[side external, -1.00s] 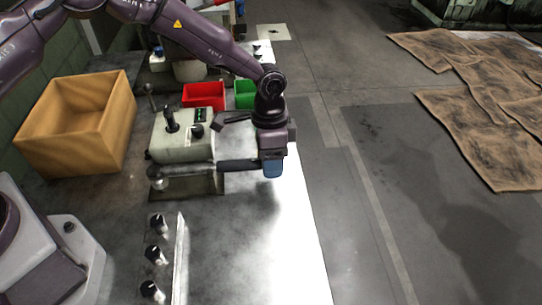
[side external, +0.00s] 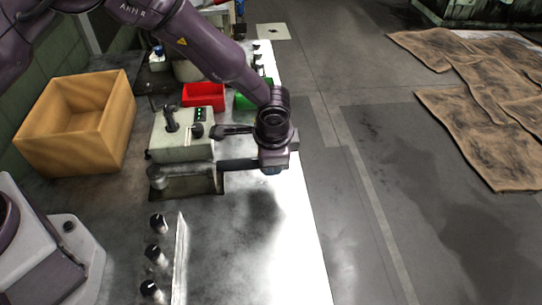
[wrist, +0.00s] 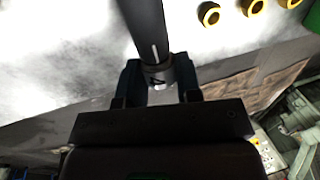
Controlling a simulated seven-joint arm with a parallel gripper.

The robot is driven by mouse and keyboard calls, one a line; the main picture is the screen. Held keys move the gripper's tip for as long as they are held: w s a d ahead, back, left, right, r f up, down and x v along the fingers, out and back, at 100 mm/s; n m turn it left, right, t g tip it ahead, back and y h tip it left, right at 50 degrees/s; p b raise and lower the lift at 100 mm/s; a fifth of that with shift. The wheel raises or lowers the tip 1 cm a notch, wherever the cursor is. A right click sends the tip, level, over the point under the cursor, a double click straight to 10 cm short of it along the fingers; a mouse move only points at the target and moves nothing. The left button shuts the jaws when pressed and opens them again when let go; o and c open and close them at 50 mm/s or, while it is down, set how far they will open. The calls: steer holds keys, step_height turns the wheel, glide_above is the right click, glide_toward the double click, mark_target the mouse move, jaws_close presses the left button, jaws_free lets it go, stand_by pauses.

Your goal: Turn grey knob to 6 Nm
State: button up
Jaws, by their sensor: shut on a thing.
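The grey knob (wrist: 158,74) is at the near end of a dark bar (wrist: 144,22) in the wrist view. It has dark marks, and the bar has a white line beside it. My gripper (wrist: 160,86) has one finger on each side of the knob and is shut on it. In the side view my gripper (side external: 272,168) is at the right end of the bar (side external: 238,164), which hides the knob. The bar runs left to a metal fixture (side external: 188,182) on the bench. I cannot read the knob's setting.
A pale box (side external: 182,146) with a black lever and small green lights stands just behind the bar. Red (side external: 204,95) and green (side external: 250,101) bins are farther back, and a wooden crate (side external: 75,125) is at left. Black knobs (side external: 158,222) line the front. Open floor lies right.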

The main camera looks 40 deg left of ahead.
steer(key=t+y, duration=0.2)
steer(key=shift+s+d+f+t+y, duration=0.1)
steer(key=shift+s+d+t+y, duration=0.1)
steer(key=shift+d+t+y, duration=0.15)
steer(key=t+y, duration=0.2)
steer(key=shift+f+t+y, duration=0.15)
steer(key=shift+t+y, duration=0.1)
steer(key=shift+t, duration=0.1)
steer(key=t+y, duration=0.4)
steer(key=shift+s+f, duration=0.1)
steer(key=shift+f, duration=0.15)
steer(key=shift+a, duration=0.1)
steer(key=o, duration=0.9)
steer(key=shift+o, duration=0.2)
steer(key=v, duration=1.3)
steer(key=shift+f, duration=0.3)
